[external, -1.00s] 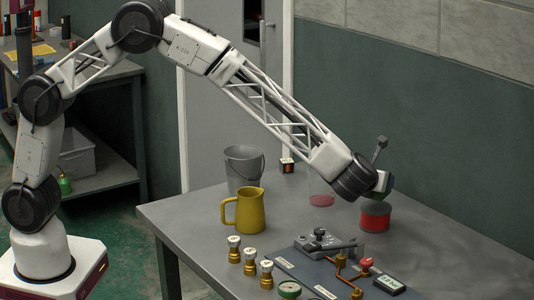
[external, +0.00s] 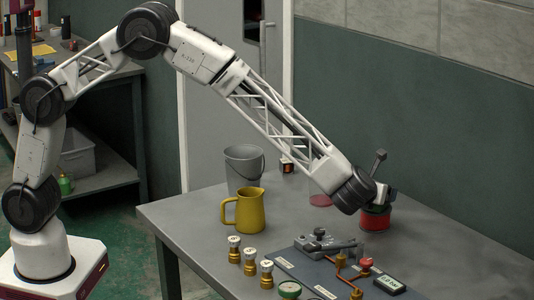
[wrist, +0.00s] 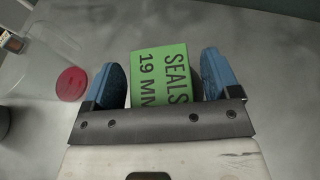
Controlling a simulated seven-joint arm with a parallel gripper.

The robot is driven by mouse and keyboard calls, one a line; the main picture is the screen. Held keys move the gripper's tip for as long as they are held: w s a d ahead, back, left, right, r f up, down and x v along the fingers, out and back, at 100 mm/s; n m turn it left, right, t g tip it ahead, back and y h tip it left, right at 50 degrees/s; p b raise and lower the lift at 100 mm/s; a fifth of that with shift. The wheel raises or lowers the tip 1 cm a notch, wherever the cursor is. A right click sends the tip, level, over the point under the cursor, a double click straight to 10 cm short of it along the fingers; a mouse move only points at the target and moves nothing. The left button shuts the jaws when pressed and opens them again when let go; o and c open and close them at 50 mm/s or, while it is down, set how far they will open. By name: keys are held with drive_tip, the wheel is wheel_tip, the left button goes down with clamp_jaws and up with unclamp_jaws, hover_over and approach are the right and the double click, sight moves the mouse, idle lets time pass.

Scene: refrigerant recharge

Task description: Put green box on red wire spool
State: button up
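The green box (wrist: 161,75), lettered "SEALS 19 MM", lies between the two blue fingers of my gripper (wrist: 164,82) in the wrist view. The fingers are spread, with a narrow gap showing on each side of the box. In the external view my gripper (external: 382,193) is low, right at the top of the red wire spool (external: 375,221), which stands upright on the bench. My wrist hides most of the box and the spool's top there, so contact between them cannot be seen. The spool is hidden in the wrist view.
A clear container with a red disc (wrist: 71,84) stands left of my gripper in the wrist view. A grey bucket (external: 243,169), yellow jug (external: 249,211), brass fittings (external: 250,258) and a manifold panel (external: 330,272) share the bench. The wall is close behind.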

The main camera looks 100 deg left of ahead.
idle(0.3)
drive_tip(key=shift+r, duration=0.2)
drive_tip(key=v, duration=1.2)
drive_tip(key=shift+w, duration=0.1)
idle(0.4)
drive_tip(key=s+r+n+g+h, duration=0.15)
drive_tip(key=s+r+n, duration=0.3)
drive_tip(key=s, duration=0.55)
drive_tip(key=s+r+n+g+h, duration=0.1)
drive_tip(key=s+r+n+h, duration=0.15)
drive_tip(key=s+r, duration=0.45)
drive_tip(key=s+r+n+g+h, duration=0.1)
drive_tip(key=s+r+n, duration=0.25)
drive_tip(key=s, duration=0.85)
drive_tip(key=s+d+n+h, duration=0.2)
drive_tip(key=s+d+n, duration=0.1)
drive_tip(key=s, duration=0.8)
drive_tip(key=s+d+f+n+h, duration=0.1)
drive_tip(key=s+d+n+h, duration=0.2)
drive_tip(key=s, duration=0.8)
drive_tip(key=s+d+n+h, duration=0.2)
drive_tip(key=s+n, duration=0.4)
drive_tip(key=s, duration=0.5)
drive_tip(key=shift+d+f+t+h, duration=0.35)
drive_tip(key=shift+d+h, duration=0.05)
